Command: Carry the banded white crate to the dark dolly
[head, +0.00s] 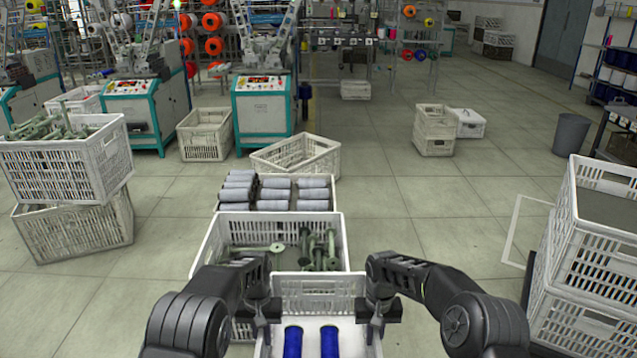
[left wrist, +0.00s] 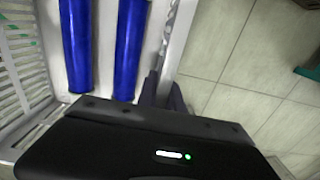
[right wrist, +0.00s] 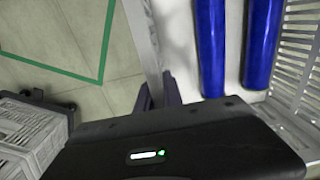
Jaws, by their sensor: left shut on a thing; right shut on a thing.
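A white crate (head: 318,290) with blue bobbins (head: 293,342) inside is in front of me at the bottom of the head view. My left gripper (head: 262,325) is shut on its left side wall and my right gripper (head: 377,325) on its right side wall. In the right wrist view, a dark dolly corner with casters (right wrist: 68,106) shows beside a pale crate. Most of the dolly is hidden.
A crate of green spools (head: 225,228) and grey bobbins (head: 290,190) stand just beyond the held crate. Stacked crates stand at left (head: 75,175) and right (head: 590,265). A taped outline (head: 518,228) marks the floor at right. Floor right of centre is clear.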

